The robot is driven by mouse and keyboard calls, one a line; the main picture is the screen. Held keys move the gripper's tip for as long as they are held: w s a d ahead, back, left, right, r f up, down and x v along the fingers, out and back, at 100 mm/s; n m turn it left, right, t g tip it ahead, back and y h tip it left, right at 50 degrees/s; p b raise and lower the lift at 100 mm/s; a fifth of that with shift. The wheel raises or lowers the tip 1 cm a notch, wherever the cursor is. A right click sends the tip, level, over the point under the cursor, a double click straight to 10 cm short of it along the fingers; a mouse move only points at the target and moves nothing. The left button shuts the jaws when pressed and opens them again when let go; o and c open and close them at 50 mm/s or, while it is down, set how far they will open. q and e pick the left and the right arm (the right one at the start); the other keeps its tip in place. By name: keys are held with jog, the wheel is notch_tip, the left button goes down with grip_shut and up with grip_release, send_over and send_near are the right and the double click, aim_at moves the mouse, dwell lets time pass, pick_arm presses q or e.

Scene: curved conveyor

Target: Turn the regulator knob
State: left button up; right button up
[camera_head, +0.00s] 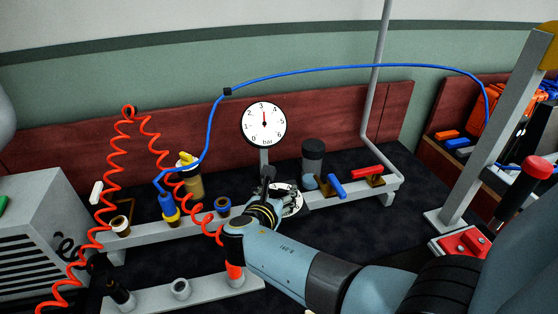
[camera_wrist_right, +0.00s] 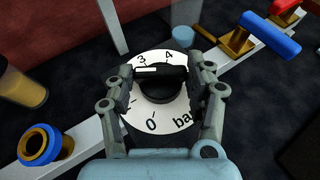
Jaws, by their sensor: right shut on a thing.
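The black regulator knob (camera_wrist_right: 163,92) sits on a round white dial plate (camera_wrist_right: 150,125) with numbers and "bar" printed on it. A white mark on the knob lies near the 3 and 4. My right gripper (camera_wrist_right: 161,75) is shut on the knob, one finger on each side. In the head view the right gripper (camera_head: 267,188) is over the plate (camera_head: 292,200) and hides most of the knob. Behind it the round pressure gauge (camera_head: 264,123) has its needle pointing straight up, at 3. My left gripper is not in view.
A blue-handled valve (camera_head: 337,186) and a red-handled valve (camera_head: 367,172) are right of the knob on the grey rail. A coiled red hose (camera_head: 150,125) and a blue hose (camera_head: 330,67) are nearby. A grey post (camera_head: 500,125) stands at right.

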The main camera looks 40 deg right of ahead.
jog(key=shift+w+a+m+g+h+b, duration=0.1)
jog(key=shift+w+m+g+h+b, duration=0.1)
jog(key=shift+m+g+h+b, duration=0.7)
jog(key=shift+m+g+y, duration=0.3)
jog(key=shift+m+g, duration=0.1)
jog(key=shift+m, duration=0.1)
jog(key=o, duration=1.2)
jog(key=shift+r, duration=0.1)
notch_tip(320, 180, up, 10)
jog(key=shift+f, duration=0.1)
